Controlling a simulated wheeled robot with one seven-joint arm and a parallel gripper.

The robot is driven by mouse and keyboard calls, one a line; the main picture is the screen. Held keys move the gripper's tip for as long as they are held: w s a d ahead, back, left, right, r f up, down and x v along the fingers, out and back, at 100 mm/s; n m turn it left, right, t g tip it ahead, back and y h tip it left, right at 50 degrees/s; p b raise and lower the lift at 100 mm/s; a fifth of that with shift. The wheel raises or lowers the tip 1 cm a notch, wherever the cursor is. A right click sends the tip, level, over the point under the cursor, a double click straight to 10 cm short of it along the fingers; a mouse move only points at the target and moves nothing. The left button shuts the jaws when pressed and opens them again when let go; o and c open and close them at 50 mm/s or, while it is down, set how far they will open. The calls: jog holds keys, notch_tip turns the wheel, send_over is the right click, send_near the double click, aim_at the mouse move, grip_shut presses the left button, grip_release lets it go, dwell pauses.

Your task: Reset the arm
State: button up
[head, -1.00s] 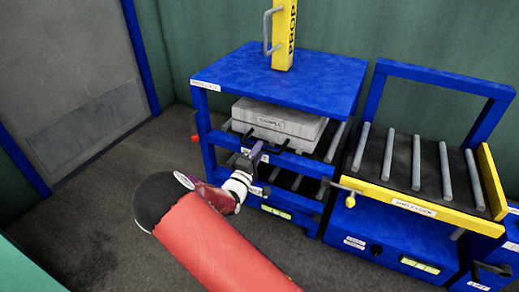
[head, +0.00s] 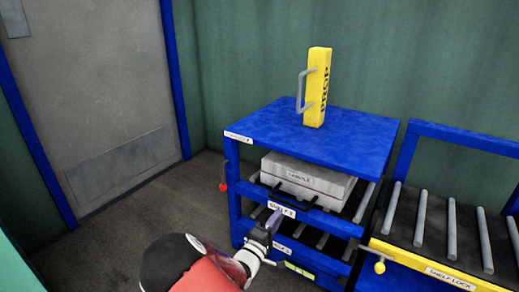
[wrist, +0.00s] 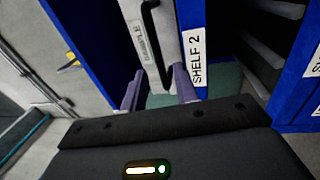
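My gripper (head: 274,220) is in front of the blue press rack (head: 310,130), near its "SHELF 2" label (head: 283,209). In the wrist view its two purple fingers (wrist: 158,92) stand apart with nothing between them. Beyond them are the blue shelf edge with the "SHELF 2" label (wrist: 196,58) and the grey sample block with a dark handle. The sample block (head: 307,180) lies on the rack's rollers under the blue top plate. My arm hides part of the rack's lower left.
A yellow prop (head: 318,88) with a grey handle stands upright on the top plate. A roller shelf with a yellow "SHELF LOCK" bar (head: 440,275) is at the right. A grey door (head: 95,100) is at the left, with bare floor before it.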

jog(key=s+r+m+g+y+p, duration=0.2)
jog(key=s+r+m+g+y, duration=0.15)
jog(key=r+y, duration=0.4)
jog(key=s+r+m+g+y+p, duration=0.2)
jog(key=s+r+m+g+y, duration=0.15)
jog(key=r+y, duration=0.4)
jog(key=s+d+r+m+g+h+p, duration=0.1)
jog(key=s+d+r, duration=0.1)
jog(key=s, duration=0.6)
jog(key=s+d+r+m+g+h+p, duration=0.1)
jog(key=s+d+r, duration=0.2)
jog(key=s, duration=0.6)
jog(key=s+d+r+m+g+h+p, duration=0.1)
jog(key=s+d+r, duration=0.1)
jog(key=s+r, duration=0.3)
jog(key=s, duration=0.4)
jog(key=shift+d+r+m+g, duration=0.15)
jog(key=shift+r+m+g, duration=0.15)
jog(key=shift+r, duration=0.05)
